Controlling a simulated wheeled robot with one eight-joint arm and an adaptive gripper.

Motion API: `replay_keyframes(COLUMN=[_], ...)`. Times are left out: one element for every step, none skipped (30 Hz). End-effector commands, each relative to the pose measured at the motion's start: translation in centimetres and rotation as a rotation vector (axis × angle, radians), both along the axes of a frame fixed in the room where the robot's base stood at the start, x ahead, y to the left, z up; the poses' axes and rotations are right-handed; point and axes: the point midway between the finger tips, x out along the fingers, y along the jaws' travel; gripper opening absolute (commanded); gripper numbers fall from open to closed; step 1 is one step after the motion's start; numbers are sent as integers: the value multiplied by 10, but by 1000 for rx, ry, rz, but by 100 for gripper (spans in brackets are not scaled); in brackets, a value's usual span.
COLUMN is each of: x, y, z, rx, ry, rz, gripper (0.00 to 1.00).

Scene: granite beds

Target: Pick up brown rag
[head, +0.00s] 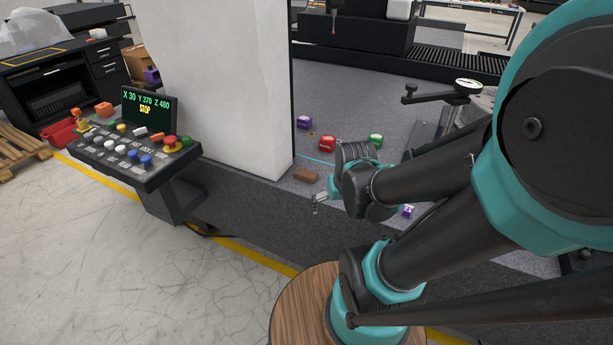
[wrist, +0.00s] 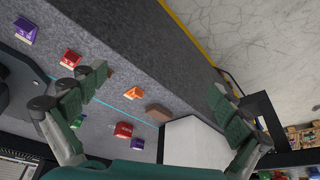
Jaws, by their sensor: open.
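The brown rag (head: 306,175) lies on the grey granite bed, close to the bottom of a tall white slab. It looks like a small folded brown block. In the wrist view the rag (wrist: 158,113) sits between and beyond my spread fingers, beside the pale slab. Part of the gripper is hidden behind my arm in the head view.
The tall white slab (head: 225,85) stands left of the rag. A red block (head: 327,144), a purple block (head: 304,122) and a green block (head: 375,140) lie farther back. An orange block (wrist: 134,93) is near the rag. A control panel (head: 130,140) stands left.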

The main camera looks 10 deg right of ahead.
Motion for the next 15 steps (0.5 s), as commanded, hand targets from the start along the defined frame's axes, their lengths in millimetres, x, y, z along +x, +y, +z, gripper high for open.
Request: replay_keyframes(x=[12,19,31,42,53,69,82,94,110,122,135,151,163,174,189], y=[2,2,4,5,7,10,13,16,20,24,28,34,39,44,51], z=[6,9,14,19,23,29,33,37,42,45,49,52,55,57,59], rx=[1,1,1,1,0,1,-1,-1,-4,-4,-6,-7,-9,-10,-12], ry=[4,7,11,15,19,24,26,27,27,28,27,24,21,18,13], rz=[-16,-33,-60,-82,-109,-146,-175,-204,-243,-273,-301,-341,-370,-399,-436], gripper=[100,100,100,100,100,100,100,100,100,100,100,100,100,100,100])
